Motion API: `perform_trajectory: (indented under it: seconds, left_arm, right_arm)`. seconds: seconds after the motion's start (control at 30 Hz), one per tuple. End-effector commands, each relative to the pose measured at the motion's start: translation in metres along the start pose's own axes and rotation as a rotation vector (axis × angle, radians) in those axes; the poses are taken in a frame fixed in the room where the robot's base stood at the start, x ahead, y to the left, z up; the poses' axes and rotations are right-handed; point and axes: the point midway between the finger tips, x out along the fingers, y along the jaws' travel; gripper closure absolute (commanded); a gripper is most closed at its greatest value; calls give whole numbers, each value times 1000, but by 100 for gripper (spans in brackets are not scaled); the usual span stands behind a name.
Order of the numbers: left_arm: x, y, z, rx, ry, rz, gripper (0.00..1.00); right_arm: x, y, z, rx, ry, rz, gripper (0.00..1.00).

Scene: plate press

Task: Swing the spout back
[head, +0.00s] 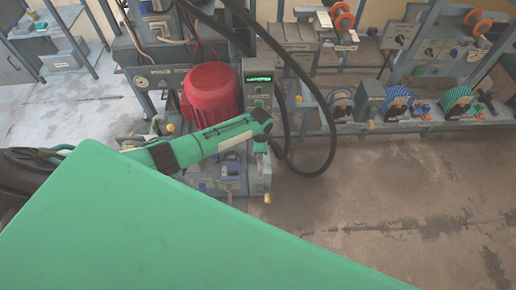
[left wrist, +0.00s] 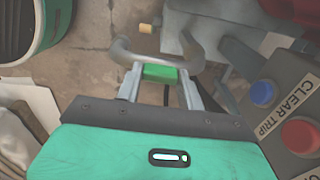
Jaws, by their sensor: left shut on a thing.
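A grey curved tube, which looks like the spout (left wrist: 152,57), lies across the fingertips of my left gripper (left wrist: 160,82) in the left wrist view. The gripper's two grey fingers reach up to it, and a small green piece (left wrist: 160,73) sits between them. I take the gripper to be shut on the tube, though the exact contact is hard to see. In the head view my left arm reaches in from the left over the machine (head: 232,180), and its gripper (head: 261,143) points down at the machine's right side. The spout is not clear there. My right gripper is not in view.
A red motor (head: 210,92) stands behind my left arm, beside a control box (head: 258,82) with a green display. Blue (left wrist: 262,93) and red (left wrist: 300,136) buttons are close right of the gripper. Black hoses (head: 302,85) loop nearby. The floor (head: 390,205) at right is clear.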

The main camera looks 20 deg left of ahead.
Motion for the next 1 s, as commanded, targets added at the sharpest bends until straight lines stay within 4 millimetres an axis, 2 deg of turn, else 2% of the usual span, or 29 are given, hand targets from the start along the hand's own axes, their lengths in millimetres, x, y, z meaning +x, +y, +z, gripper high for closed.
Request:
perform_trajectory:
  seconds: [0.57,0.6,0.7,1.0]
  left_arm:
    - [-1,-1,-2,-38,1,-2,100]
    - [-1,-1,-2,-38,1,-2,58]
    - [-1,-1,-2,-37,1,-1,40]
    - [-2,0,-2,-35,1,-1,40]
  right_arm:
    - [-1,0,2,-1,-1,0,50]
    - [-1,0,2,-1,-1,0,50]
    - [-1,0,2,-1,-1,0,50]
    - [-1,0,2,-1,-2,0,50]
